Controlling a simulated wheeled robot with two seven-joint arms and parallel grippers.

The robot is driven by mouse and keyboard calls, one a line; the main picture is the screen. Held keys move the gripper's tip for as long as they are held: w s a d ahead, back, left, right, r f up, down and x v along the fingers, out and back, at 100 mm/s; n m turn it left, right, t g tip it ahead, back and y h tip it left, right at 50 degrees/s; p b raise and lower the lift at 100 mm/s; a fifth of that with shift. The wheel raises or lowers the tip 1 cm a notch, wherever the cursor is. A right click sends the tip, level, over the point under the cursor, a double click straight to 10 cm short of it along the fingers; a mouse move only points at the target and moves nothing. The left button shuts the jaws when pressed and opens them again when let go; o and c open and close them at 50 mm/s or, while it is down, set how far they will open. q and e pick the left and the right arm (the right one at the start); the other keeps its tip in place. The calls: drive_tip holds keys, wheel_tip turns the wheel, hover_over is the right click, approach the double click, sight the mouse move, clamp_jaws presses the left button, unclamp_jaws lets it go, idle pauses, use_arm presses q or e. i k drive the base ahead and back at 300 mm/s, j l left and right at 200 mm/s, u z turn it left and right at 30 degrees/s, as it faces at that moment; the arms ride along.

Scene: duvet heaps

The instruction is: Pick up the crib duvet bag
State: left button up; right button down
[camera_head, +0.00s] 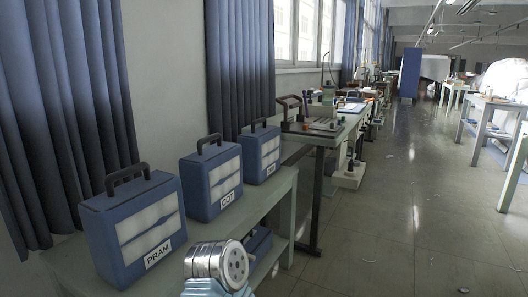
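Three blue duvet bags with black handles and pale window panels stand upright in a row on a grey-green bench. The nearest bag (132,228) is labelled PRAM. The middle bag (212,178) is labelled COT. The farthest bag (261,153) has a short label too small to read surely. Another blue bag (258,243) sits on the shelf below, partly hidden by the bench top and my arm; its label does not show. No label clearly reads CRIB. A silver joint of my arm shows at the bottom centre. Neither gripper's fingers are in view.
The bench (262,194) has a bare strip in front of the bags. A cluttered worktable (316,137) stands just beyond it. The floor (400,215) to the right is mostly clear, with small scraps. More tables (497,103) line the right side.

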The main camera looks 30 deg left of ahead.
sight(262, 145)
drive_tip(key=k+u, duration=0.1)
drive_tip(key=u, duration=0.25)
drive_tip(key=l+u, duration=0.15)
drive_tip(key=u, duration=0.15)
drive_tip(key=k+u, duration=0.15)
drive_tip(key=u, duration=0.2)
drive_tip(key=i+l, duration=0.5)
drive_tip(key=i+z, duration=0.05)
